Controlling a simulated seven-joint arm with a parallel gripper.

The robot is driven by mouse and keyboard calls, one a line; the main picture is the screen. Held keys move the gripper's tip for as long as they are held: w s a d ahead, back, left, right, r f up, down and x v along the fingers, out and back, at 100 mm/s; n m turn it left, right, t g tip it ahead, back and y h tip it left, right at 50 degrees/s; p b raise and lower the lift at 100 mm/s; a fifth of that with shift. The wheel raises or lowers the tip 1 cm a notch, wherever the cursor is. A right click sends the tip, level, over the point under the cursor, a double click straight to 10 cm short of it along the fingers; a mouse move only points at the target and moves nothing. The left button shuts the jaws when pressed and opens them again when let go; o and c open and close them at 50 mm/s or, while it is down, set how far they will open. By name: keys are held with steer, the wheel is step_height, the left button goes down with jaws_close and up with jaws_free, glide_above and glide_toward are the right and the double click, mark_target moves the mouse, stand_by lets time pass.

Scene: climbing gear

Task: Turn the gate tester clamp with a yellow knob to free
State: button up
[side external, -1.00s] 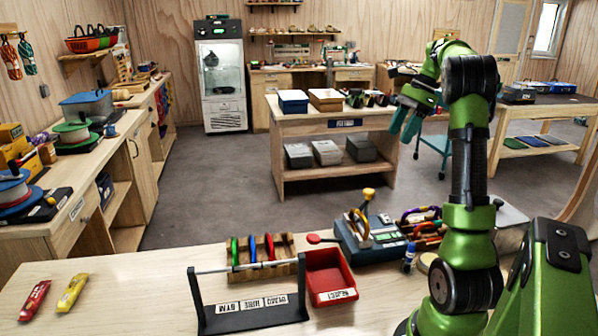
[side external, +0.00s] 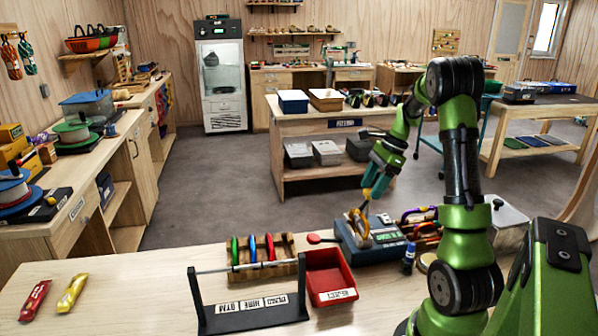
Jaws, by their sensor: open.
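The gate tester (side external: 350,242) is a dark blue-grey box on the bench, right of the red tray. A yellow carabiner (side external: 358,226) stands upright on it. The clamp's yellow knob (side external: 367,192) sits above the box at its back and is now partly covered by my gripper (side external: 371,190). My gripper is open and points down, its teal fingers at the knob. I cannot tell whether the fingers touch the knob or which way the clamp is turned.
A red tray (side external: 329,277) and a dark labelled rack with a bar (side external: 252,312) stand left of the tester. A wooden holder with coloured carabiners (side external: 262,269) is behind the rack. More carabiners (side external: 424,226) crowd the tester's right. The bench's left middle is clear.

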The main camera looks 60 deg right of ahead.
steer(key=shift+f, duration=0.1)
jaws_close()
stand_by(0.3)
steer(key=shift+a+m, duration=0.1)
steer(key=shift+m, duration=0.2)
steer(key=m+t+h, duration=0.1)
steer(key=m, duration=0.2)
steer(key=shift+a+m, duration=0.15)
steer(key=shift+m, duration=0.25)
steer(key=m+h, duration=0.1)
steer(key=m, duration=0.1)
steer(key=m+h, duration=0.1)
steer(key=m, duration=0.1)
steer(key=shift+s+a+m, duration=0.1)
steer(key=shift+a+m, duration=0.1)
steer(key=shift+m, duration=0.1)
steer(key=m+h, duration=0.2)
steer(key=m, duration=0.3)
steer(key=shift+a, duration=0.2)
steer(key=shift+m+g+h, duration=0.4)
steer(key=shift+m+h, duration=0.3)
steer(key=shift+m, duration=1.2)
